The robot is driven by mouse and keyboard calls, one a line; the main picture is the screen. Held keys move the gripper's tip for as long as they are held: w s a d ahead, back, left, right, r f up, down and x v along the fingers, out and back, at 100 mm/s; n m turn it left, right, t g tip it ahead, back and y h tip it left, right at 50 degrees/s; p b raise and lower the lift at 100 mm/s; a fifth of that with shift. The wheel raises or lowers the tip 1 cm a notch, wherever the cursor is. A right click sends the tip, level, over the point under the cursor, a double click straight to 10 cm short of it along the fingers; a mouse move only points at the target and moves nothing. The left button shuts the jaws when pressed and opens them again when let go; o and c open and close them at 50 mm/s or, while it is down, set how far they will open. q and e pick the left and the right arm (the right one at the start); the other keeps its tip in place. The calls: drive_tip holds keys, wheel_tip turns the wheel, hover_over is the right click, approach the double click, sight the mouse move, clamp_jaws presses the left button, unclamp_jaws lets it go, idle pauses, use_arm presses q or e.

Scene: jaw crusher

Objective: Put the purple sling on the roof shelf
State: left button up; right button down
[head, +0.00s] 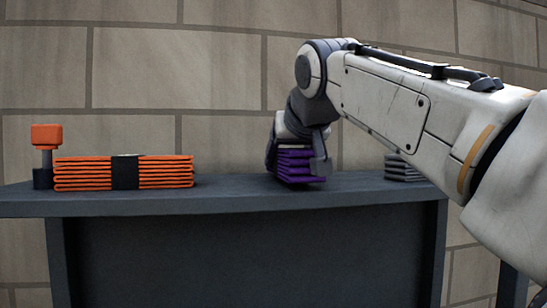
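The purple sling (294,165) is a folded, layered stack at the middle of the dark grey shelf (225,199). My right gripper (297,168) comes down over it from above, with a finger against each side, and looks shut on it. The sling's underside is at or just above the shelf top; I cannot tell whether it touches. The gripper hides part of its upper end and sides. My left gripper is not in view.
An orange folded sling (85,173) with a black band lies on the shelf at left, beside an orange-topped post (46,136). A grey folded stack (402,168) lies at right, partly behind my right arm. Shelf space between orange and purple is clear. A block wall stands behind.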

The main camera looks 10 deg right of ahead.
drive_tip(key=shift+f+b, duration=0.5)
unclamp_jaws()
drive_tip(key=shift+s, duration=0.1)
